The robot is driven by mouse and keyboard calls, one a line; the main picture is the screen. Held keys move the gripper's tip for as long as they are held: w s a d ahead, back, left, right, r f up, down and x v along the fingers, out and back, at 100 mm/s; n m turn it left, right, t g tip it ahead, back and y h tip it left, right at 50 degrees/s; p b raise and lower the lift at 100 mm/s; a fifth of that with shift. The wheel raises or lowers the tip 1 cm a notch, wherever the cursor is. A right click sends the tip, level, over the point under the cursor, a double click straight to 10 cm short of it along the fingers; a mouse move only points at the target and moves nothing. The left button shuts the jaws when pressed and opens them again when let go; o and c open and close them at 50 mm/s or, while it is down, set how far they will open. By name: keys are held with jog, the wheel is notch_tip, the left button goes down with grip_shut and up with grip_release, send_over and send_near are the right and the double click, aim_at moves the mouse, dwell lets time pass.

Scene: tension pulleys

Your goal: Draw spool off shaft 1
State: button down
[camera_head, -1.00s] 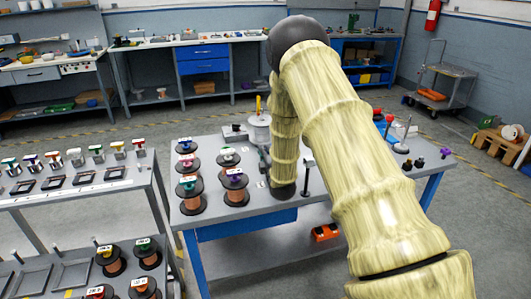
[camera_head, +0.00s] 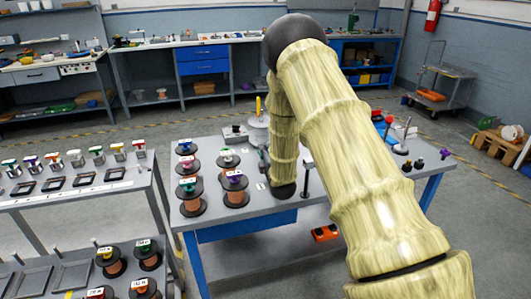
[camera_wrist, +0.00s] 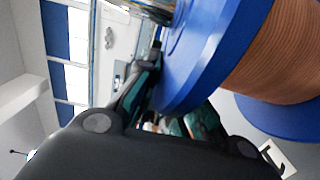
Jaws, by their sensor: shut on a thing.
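In the wrist view a spool with blue flanges (camera_wrist: 207,50) and copper-coloured wire (camera_wrist: 275,50) fills the upper right, lying sideways in the picture. My gripper (camera_wrist: 178,112) is shut on this blue spool, with its dark fingers at the near flange; the exact contact is partly hidden. In the head view my arm hides the gripper and most of what it holds. No shaft shows clearly inside the spool, so I cannot tell how far it sits on one. A white card with a black mark (camera_wrist: 277,158) is at the wrist view's lower right.
Several copper spools with black flanges (camera_head: 236,190) stand on the left of the work table (camera_head: 262,203). A thin upright post (camera_head: 307,172) stands near its front edge. A side rack (camera_head: 85,190) holds more parts at left. Small knobs (camera_head: 419,163) sit at right.

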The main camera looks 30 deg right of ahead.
jog(key=shift+w+r+p, duration=0.1)
jog(key=shift+r+p, duration=0.45)
jog(key=shift+r, duration=0.9)
dwell(0.4)
jog(key=shift+f, duration=0.1)
dwell(0.9)
jog(key=shift+s+r+p, duration=0.2)
jog(key=shift+r+p, duration=0.45)
jog(key=shift+r, duration=1.1)
jog(key=shift+r, duration=0.15)
dwell(0.3)
jog(key=shift+r+p, duration=0.75)
jog(key=shift+r, duration=0.85)
jog(key=shift+r, duration=0.2)
dwell(0.3)
jog(key=shift+r+p, duration=0.6)
jog(key=shift+r, duration=0.95)
